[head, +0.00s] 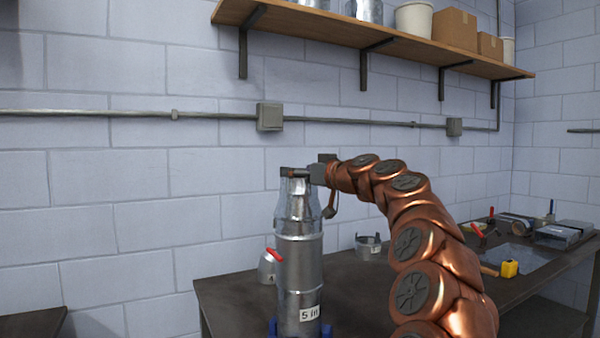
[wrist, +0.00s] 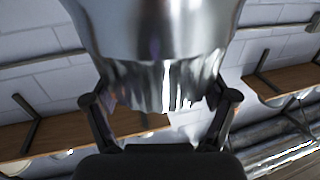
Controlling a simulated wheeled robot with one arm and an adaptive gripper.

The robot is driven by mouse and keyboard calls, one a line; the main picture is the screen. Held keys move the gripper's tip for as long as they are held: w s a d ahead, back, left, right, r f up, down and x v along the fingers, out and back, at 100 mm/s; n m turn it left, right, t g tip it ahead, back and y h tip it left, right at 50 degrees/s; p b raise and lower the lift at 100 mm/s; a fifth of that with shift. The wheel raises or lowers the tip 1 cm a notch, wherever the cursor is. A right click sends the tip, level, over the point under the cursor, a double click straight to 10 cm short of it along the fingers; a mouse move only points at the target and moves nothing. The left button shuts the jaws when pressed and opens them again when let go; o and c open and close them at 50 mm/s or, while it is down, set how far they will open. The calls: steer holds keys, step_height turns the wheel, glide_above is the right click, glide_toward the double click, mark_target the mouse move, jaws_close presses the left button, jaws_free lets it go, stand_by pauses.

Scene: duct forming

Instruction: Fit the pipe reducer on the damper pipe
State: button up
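The damper pipe (head: 299,275) is a shiny metal cylinder with a "5 in" label and a red handle (head: 273,255), standing upright on the table. The pipe reducer (head: 298,207), a tapered metal piece, is upright directly above it, narrow end up. The two appear to meet at a ridge; I cannot tell how far they overlap. My gripper (head: 300,173) is at the reducer's narrow top end. In the wrist view, the fingers (wrist: 162,103) are at both sides of the reducer's crimped end (wrist: 165,82), appearing shut on it. The inside of the joint is hidden.
Blue supports (head: 273,327) flank the pipe's base on the dark table (head: 240,297). A labelled metal fitting (head: 266,269) stands behind the pipe, and a metal collar (head: 369,248) stands to the right. Tools and a yellow tape measure (head: 510,268) lie farther right. A wall shelf (head: 330,27) hangs above.

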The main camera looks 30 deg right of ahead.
steer(key=shift+o, duration=1)
steer(key=shift+s, duration=0.1)
steer(key=s+d, duration=0.2)
steer(key=s, duration=0.9)
steer(key=shift+s, duration=0.35)
